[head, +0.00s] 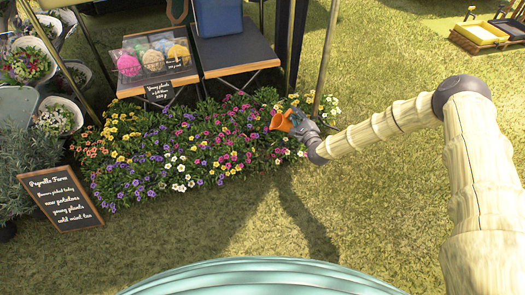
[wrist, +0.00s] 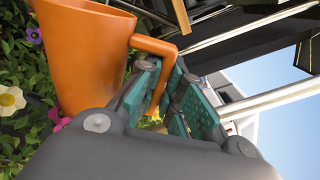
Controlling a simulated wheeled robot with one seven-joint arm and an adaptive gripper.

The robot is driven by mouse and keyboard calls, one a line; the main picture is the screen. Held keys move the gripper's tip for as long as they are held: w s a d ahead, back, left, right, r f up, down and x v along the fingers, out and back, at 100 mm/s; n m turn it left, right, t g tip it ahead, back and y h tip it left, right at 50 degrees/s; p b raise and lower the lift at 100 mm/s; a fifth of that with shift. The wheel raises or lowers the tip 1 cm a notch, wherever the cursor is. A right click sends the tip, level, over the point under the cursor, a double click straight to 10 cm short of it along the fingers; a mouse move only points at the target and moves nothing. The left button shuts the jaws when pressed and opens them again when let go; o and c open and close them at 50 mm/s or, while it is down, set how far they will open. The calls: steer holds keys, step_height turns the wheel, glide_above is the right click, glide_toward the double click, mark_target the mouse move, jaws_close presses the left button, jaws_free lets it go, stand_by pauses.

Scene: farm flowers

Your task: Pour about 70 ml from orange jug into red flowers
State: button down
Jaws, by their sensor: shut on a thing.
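The orange jug (head: 281,121) is held above the right part of the flower bed, tilted with its mouth toward the left. My gripper (head: 301,125) is shut on the jug's handle. In the wrist view the jug (wrist: 82,50) fills the upper left, and my gripper's green-padded fingers (wrist: 172,95) close around its handle (wrist: 155,47). The jug's contents are hidden, and no stream shows. The red and pink flowers (head: 228,150) are mixed among purple, white, yellow and orange ones in the bed. Which patch counts as the red flowers I cannot tell for certain.
A chalkboard sign (head: 62,197) leans at the left front of the bed. Behind the bed stand a dark table (head: 233,55) with a blue box (head: 217,17) and a stand with a clear case (head: 155,55). Tent poles (head: 325,55) rise close behind the jug. Open grass lies in front.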

steer(key=shift+s+a+n+b, duration=0.2)
steer(key=shift+a+n+b, duration=0.35)
steer(key=shift+n, duration=0.35)
steer(key=shift+s+a+n+b, duration=0.2)
steer(key=shift+a+n+b, duration=0.35)
steer(key=shift+n, duration=0.35)
stand_by(1.9)
steer(key=shift+w+d+r+m+p, duration=0.15)
steer(key=shift+d+r+m+p, duration=0.1)
steer(key=shift+d+m+p, duration=0.35)
steer(key=shift+w+d+m+p, duration=0.1)
steer(key=shift+d+m+p, duration=0.25)
steer(key=shift+m, duration=0.15)
steer(key=shift+w+d+f+m+p, duration=0.2)
steer(key=shift+d+f+m+p, duration=0.15)
steer(key=shift+m, duration=0.55)
steer(key=shift+w+d+f+m+p, duration=0.15)
steer(key=shift+d+m, duration=0.3)
steer(key=shift+m, duration=0.45)
steer(key=shift+d, duration=0.1)
steer(key=w+d+f+m+b, duration=0.2)
steer(key=d+f+m+b, duration=0.1)
steer(key=d+f+m, duration=0.2)
steer(key=shift+d+m, duration=0.25)
steer(key=shift+m, duration=1.15)
